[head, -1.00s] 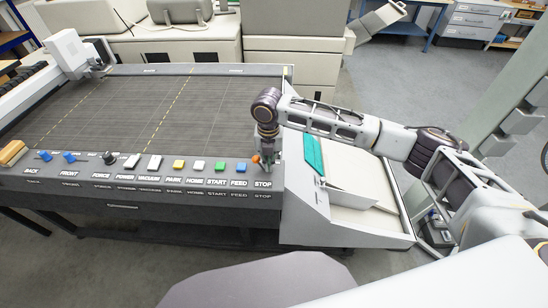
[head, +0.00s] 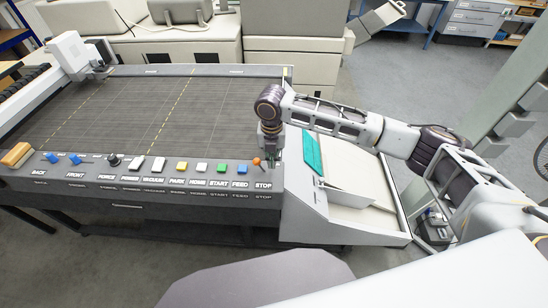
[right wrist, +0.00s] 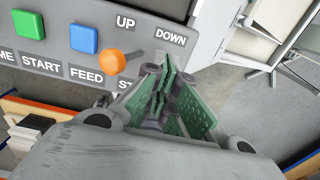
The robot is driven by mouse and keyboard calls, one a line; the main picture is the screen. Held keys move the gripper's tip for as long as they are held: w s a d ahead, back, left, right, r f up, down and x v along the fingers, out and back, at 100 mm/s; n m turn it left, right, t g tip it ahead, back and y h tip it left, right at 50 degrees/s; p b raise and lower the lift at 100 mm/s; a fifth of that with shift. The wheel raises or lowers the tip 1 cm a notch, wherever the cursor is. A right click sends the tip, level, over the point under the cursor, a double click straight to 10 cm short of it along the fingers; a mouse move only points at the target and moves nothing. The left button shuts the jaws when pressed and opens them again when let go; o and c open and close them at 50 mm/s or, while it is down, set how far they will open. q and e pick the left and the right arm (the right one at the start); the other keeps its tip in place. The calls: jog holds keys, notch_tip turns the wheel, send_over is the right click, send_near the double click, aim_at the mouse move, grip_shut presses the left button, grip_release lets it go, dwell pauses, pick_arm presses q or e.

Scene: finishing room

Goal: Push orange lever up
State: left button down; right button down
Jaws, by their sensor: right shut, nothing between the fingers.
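The orange lever (head: 257,162) has a round knob and stands at the right end of the control panel, above the STOP label. My right gripper (head: 272,161) is just right of the lever in the head view. In the right wrist view its green-padded fingers (right wrist: 168,85) are shut and empty, with a small gap to the knob. My left gripper is not in view.
A blue button (right wrist: 83,38) and a green button (right wrist: 27,24) sit left of the lever, with more buttons along the panel. The flat cutting bed (head: 150,105) lies behind. A teal pad (head: 313,153) lies on the side tray to the right.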

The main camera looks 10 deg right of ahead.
jog(key=shift+d+r+p, duration=0.25)
jog(key=shift+r+p, duration=0.7)
jog(key=shift+r, duration=0.1)
jog(key=shift+s+d+r+p, duration=0.1)
jog(key=shift+d+r+p, duration=0.1)
jog(key=shift+r+p, duration=0.35)
jog(key=shift+s+d+r+p, duration=0.1)
jog(key=shift+d+r+p, duration=0.05)
jog(key=shift+r+p, duration=0.3)
jog(key=shift+a, duration=0.15)
